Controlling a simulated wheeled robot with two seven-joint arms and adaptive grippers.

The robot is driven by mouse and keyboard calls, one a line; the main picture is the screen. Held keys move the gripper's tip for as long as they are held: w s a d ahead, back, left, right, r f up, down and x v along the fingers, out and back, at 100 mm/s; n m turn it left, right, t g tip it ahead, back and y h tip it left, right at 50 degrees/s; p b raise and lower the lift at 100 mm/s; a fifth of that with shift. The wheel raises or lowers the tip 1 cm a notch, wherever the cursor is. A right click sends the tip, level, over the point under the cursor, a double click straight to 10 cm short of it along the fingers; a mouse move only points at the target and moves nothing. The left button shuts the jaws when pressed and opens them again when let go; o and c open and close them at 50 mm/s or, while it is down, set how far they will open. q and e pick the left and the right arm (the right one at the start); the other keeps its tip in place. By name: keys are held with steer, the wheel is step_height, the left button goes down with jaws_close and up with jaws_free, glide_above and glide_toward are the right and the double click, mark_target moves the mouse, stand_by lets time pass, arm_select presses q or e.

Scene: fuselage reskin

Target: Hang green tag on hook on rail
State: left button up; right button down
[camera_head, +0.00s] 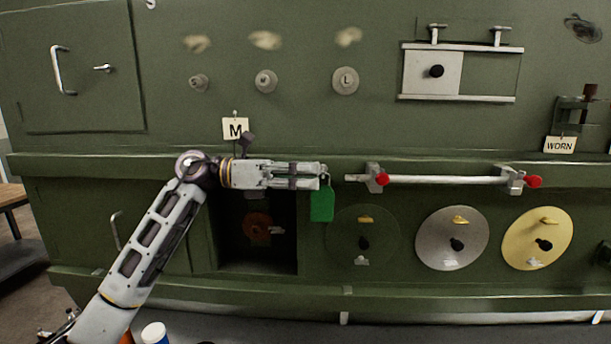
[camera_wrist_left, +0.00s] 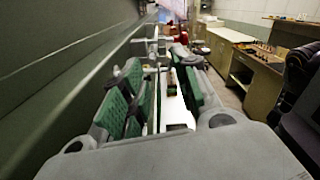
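A green tag (camera_head: 321,205) hangs straight down from the fingertips of my left gripper (camera_head: 318,177) in the head view. The fingers look nearly closed, with the top of the tag between them. A horizontal metal rail (camera_head: 445,180) with red knobs is mounted on the green panel to the right. The gripper tips are a short gap left of the rail's left end. I cannot clearly make out a separate hook on the rail. In the left wrist view the green finger pads (camera_wrist_left: 125,95) show, and the tag is hard to make out. My right gripper is not in view.
Below the rail are a grey disc (camera_head: 440,238) and a yellow disc (camera_head: 540,222). An open dark recess (camera_head: 258,255) lies under my left forearm.

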arm_select(q)
steer(key=shift+a, duration=0.1)
steer(key=a, duration=1.2)
steer(key=shift+d, duration=0.1)
stand_by(0.5)
